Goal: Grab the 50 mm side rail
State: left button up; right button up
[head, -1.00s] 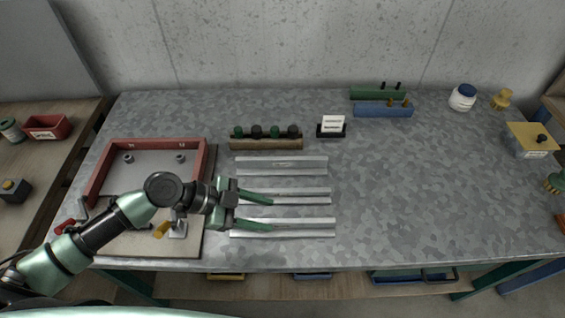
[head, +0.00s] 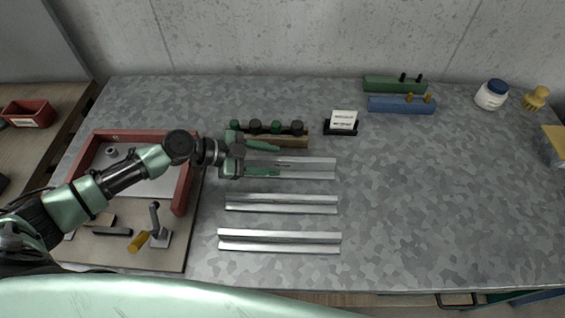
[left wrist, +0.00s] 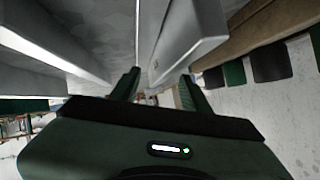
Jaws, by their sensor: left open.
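Three silvery metal rails lie side by side on the grey table in the head view. The back rail (head: 310,168) looks widest and bears a small mark; I cannot read a size on it. The middle rail (head: 300,203) and the front rail (head: 280,241) look narrower. My left gripper (head: 268,158) is open over the left part of the back rail, its green fingers to either side. In the left wrist view a rail (left wrist: 187,35) reaches between the open fingers (left wrist: 160,90); I cannot tell whether they touch it. My right gripper is not in view.
A wooden block (head: 292,141) with dark and green knobs stands just behind the back rail. A red-edged fixture (head: 182,190) with a clamp is at left. A sign (head: 343,121) and green (head: 393,84) and blue (head: 395,104) blocks stand behind.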

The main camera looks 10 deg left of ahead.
aim_at(282, 168)
pick_arm(q)
jog(key=shift+w+d+f, duration=0.25)
jog(key=shift+w+d, duration=0.15)
jog(key=shift+d, duration=0.2)
jog(key=shift+w+d+f, duration=0.2)
jog(key=shift+d+f, duration=0.15)
jog(key=shift+f, duration=0.05)
jog(key=c, duration=1)
jog(key=shift+s, duration=0.2)
grip_shut()
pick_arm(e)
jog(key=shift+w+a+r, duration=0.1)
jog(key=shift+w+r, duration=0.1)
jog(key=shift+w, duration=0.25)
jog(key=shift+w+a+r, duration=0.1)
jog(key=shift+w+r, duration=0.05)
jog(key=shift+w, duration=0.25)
